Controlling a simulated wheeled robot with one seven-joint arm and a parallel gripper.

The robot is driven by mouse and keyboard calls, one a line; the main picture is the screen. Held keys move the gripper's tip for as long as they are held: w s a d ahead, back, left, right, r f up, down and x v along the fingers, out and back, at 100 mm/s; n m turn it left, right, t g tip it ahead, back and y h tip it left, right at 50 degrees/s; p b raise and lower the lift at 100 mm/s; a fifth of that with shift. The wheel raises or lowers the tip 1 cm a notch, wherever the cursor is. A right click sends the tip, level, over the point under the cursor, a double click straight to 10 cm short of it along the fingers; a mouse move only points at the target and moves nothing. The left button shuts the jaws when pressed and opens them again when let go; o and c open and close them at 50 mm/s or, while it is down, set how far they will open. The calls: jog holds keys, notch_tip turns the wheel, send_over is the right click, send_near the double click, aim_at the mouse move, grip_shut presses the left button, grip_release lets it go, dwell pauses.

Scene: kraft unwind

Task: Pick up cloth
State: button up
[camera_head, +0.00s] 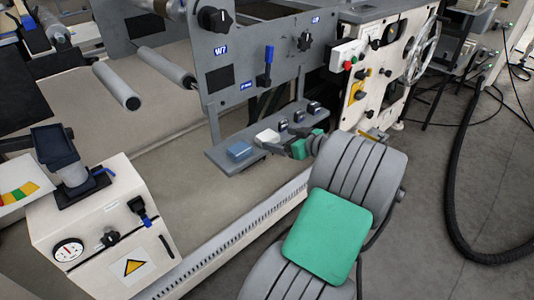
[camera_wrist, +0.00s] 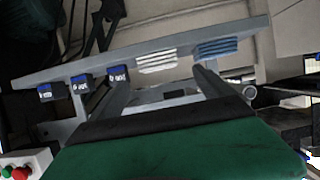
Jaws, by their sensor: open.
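Two folded, cloth-like pieces lie on a narrow grey shelf. The blue cloth (camera_head: 239,150) is near the shelf's left end and the white cloth (camera_head: 267,136) is just right of it. In the wrist view the blue cloth (camera_wrist: 216,47) shows ridged at the right, and the white cloth (camera_wrist: 157,61) shows left of it. My gripper (camera_head: 272,147) is at the shelf's front edge, close to both pieces. In the wrist view my gripper (camera_wrist: 162,82) has its fingers apart with nothing between them; the white cloth appears beyond the gap, the blue one beyond the right fingertip.
The grey shelf (camera_head: 222,162) also holds several small dark boxes (camera_head: 298,116) right of the white cloth. A grey machine panel (camera_head: 240,60) rises behind. A white control box (camera_head: 345,54) with buttons is at the right. A beige cabinet (camera_head: 95,225) stands lower left.

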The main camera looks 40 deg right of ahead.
aim_at(268, 136)
jog(key=b+x, duration=0.2)
jog(key=x, duration=0.5)
jog(key=shift+f, duration=0.15)
jog(key=c, duration=1.6)
